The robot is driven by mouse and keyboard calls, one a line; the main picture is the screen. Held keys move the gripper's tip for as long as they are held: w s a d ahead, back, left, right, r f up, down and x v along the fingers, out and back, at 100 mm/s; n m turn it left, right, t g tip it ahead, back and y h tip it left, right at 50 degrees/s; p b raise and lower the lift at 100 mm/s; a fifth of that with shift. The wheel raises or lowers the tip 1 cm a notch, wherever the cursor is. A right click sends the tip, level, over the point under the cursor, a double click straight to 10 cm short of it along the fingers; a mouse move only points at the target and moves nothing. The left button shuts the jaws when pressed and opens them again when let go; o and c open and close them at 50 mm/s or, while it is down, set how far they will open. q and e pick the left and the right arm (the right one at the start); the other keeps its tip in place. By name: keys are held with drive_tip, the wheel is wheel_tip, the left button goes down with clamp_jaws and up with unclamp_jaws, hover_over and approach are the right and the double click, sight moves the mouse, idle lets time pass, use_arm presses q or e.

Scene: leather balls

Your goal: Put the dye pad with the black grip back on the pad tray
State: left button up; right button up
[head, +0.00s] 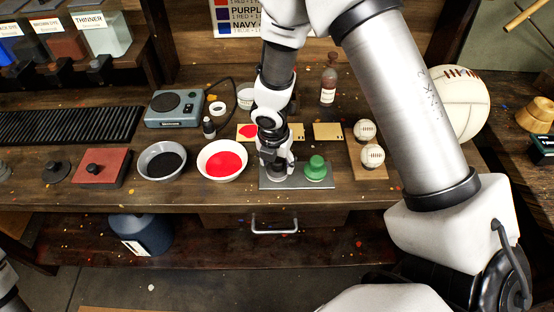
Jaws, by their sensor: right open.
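The pad tray (318,184) is a flat grey plate near the table's front edge. A pad with a green grip (315,167) stands on its right half. My right gripper (279,169) is pointing down, open, over the tray's left half. A small dark round pad (279,178) shows just under its fingertips on the tray; its grip is hidden between the fingers, so I cannot tell its colour or whether the fingers touch it. My left gripper is out of view.
A bowl of red dye (222,161) and a bowl of black dye (162,163) stand left of the tray. A red block with a black knob (102,168) and a dark disc with a knob (55,172) lie further left. Two white balls (372,156) sit to the right.

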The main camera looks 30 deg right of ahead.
sight(275, 174)
drive_tip(key=shift+r, duration=0.3)
wheel_tip(275, 174, up, 11)
drive_tip(key=s+a+p, duration=0.1)
drive_tip(key=p, duration=0.4)
drive_tip(key=shift+a+r, duration=0.2)
